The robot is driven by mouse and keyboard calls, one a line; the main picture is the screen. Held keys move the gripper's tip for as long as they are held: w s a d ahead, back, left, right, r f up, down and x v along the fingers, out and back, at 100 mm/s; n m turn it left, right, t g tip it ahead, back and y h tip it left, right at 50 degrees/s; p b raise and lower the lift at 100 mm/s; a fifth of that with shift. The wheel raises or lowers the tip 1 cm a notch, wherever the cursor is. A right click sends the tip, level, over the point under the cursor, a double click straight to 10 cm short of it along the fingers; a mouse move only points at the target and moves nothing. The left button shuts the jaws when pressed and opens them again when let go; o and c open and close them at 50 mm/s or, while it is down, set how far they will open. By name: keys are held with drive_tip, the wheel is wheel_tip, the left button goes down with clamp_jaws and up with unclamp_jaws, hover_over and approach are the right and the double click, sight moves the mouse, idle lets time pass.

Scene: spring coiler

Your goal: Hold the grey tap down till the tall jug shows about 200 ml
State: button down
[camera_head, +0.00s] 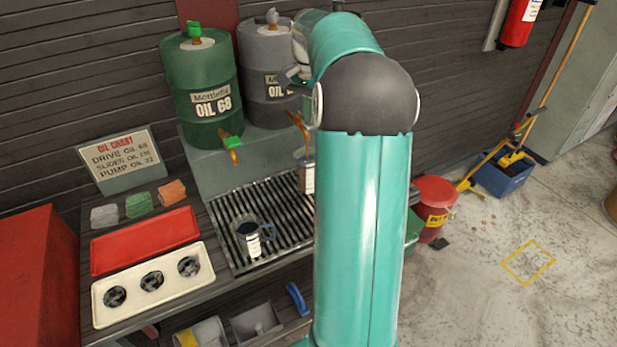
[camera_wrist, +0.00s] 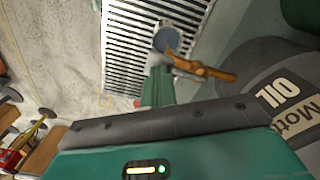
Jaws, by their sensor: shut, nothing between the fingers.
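The tall jug (camera_head: 307,178) stands on the slatted grate under the brass spout (camera_head: 300,128) of the grey drum (camera_head: 262,50); my arm covers part of it. Its liquid level cannot be read. The wrist view shows a round bluish jug opening (camera_wrist: 167,40) beside the brass spout (camera_wrist: 205,70). My gripper (camera_head: 299,75) is shut and empty, in front of the grey drum above its spout. In the wrist view its green fingers (camera_wrist: 158,86) appear close to the spout; contact cannot be told. The grey tap's handle is hidden.
A green drum (camera_head: 200,90) with a green tap (camera_head: 232,142) stands left of the grey one. A short jug with dark liquid (camera_head: 250,238) sits on the grate (camera_head: 225,212). A red tray (camera_head: 145,240) and a cream tray (camera_head: 130,305) lie left. A red bin (camera_head: 435,195) stands right.

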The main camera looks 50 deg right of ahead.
drive_tip(key=shift+r, duration=0.1)
idle(0.5)
wheel_tip(320, 180, up, 7)
idle(0.4)
idle(0.3)
